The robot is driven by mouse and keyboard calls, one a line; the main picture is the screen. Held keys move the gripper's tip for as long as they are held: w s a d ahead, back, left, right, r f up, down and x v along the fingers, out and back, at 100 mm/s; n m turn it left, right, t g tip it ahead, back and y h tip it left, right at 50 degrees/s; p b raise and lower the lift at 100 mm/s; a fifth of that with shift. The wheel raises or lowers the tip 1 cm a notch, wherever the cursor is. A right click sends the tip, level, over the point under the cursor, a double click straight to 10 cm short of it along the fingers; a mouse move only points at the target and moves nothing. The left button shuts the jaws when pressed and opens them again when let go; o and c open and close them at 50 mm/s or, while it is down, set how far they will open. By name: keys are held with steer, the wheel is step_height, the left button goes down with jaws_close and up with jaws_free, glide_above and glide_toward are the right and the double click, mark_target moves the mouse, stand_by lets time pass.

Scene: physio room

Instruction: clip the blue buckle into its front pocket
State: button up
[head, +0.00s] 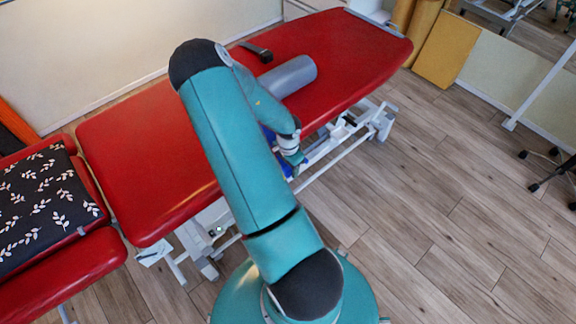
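My teal arm crosses the middle of the view, and its end with my gripper (295,160) hangs down beside the near edge of the red treatment table (350,60). The fingers are small and partly hidden, so I cannot tell whether they are open or shut. Small blue patches show around the gripper below the table edge; I cannot tell whether one of them is the blue buckle. No front pocket can be made out.
A grey bolster (290,76) and a small black object (257,52) lie on the red table. A dark leaf-patterned cushion (45,205) lies on the red section at left. A wheeled base (550,168) stands at the far right.

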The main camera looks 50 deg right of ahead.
stand_by(0.3)
step_height(320, 180, up, 14)
stand_by(0.5)
stand_by(0.5)
steer(key=w+a+r+n+t+y, duration=0.1)
steer(key=w+a+r+n, duration=0.35)
steer(key=a+r, duration=0.45)
steer(key=w+a+r+n+t+y, duration=0.1)
steer(key=w+a+r+n+t, duration=0.15)
steer(key=a+r+n, duration=0.65)
steer(key=s+a+r+n, duration=0.2)
steer(key=s+a+r, duration=0.1)
steer(key=a, duration=0.3)
steer(key=s+a+r+n+t+h, duration=0.1)
steer(key=s+a+r+n, duration=0.1)
steer(key=a+r, duration=0.3)
steer(key=s+a+r+n+t+h, duration=0.1)
steer(key=s+a+r+n, duration=0.2)
steer(key=a, duration=0.4)
steer(key=shift+s+r, duration=0.75)
steer(key=shift+s, duration=0.15)
